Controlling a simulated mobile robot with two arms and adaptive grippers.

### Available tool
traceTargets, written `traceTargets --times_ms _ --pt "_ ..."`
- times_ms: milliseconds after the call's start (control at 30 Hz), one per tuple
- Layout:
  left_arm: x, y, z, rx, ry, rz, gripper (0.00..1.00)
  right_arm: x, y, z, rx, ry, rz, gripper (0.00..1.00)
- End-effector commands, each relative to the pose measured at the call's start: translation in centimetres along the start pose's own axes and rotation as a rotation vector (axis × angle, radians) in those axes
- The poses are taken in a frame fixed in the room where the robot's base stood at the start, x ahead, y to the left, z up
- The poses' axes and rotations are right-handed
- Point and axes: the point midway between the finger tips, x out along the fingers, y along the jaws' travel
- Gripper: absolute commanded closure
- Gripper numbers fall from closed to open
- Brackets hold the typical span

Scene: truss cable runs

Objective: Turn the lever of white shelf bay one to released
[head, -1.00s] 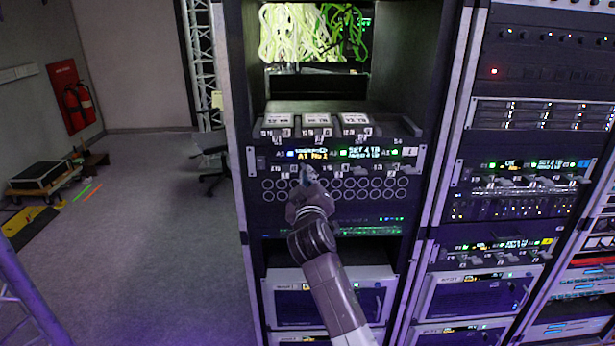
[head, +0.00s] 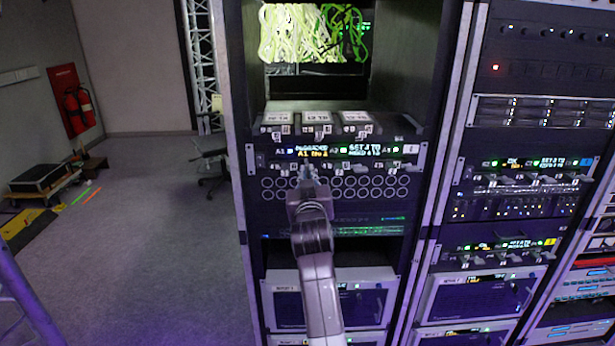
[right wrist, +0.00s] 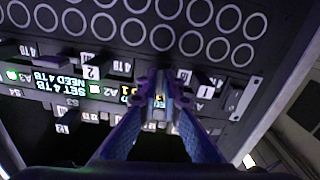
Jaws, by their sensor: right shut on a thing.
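The white shelf (head: 420,160) is the rack unit with a white tag at its right end and lit displays across its front. Below the displays is a row of small numbered tabs and latches. My right gripper (head: 308,172) is at the left part of this row, just under the display reading "A1 No 2". In the right wrist view, which is upside down, the right gripper (right wrist: 159,100) is shut on a small part between the tabs numbered 1 (right wrist: 205,92) and 2 (right wrist: 90,72). The fingers mostly hide that part, so its lever position cannot be told. My left gripper is not in view.
Three labelled modules (head: 317,118) sit on a ledge just above the shelf. A panel of round ports (head: 370,187) lies directly below. Green cables (head: 312,33) hang in the opening above. Similar shelves with blue and yellow tags are in the right rack. Floor at left is open.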

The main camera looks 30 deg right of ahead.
Motion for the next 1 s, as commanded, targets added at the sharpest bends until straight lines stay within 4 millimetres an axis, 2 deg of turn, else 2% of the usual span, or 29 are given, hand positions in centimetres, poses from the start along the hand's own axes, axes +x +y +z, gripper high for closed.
traceTargets --times_ms 300,833,867,1000 --pt "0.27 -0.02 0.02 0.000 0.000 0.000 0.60 -0.01 -0.06 0.14 0.127 -0.003 -0.001 1.00" --pt "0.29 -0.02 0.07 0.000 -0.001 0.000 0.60 0.00 -0.04 0.13 0.152 -0.003 -0.001 1.00" --pt "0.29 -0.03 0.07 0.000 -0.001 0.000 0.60 0.00 -0.05 0.13 0.152 -0.003 -0.001 0.92" --pt "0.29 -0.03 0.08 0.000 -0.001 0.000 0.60 0.00 -0.04 0.11 0.151 -0.003 -0.001 0.77"
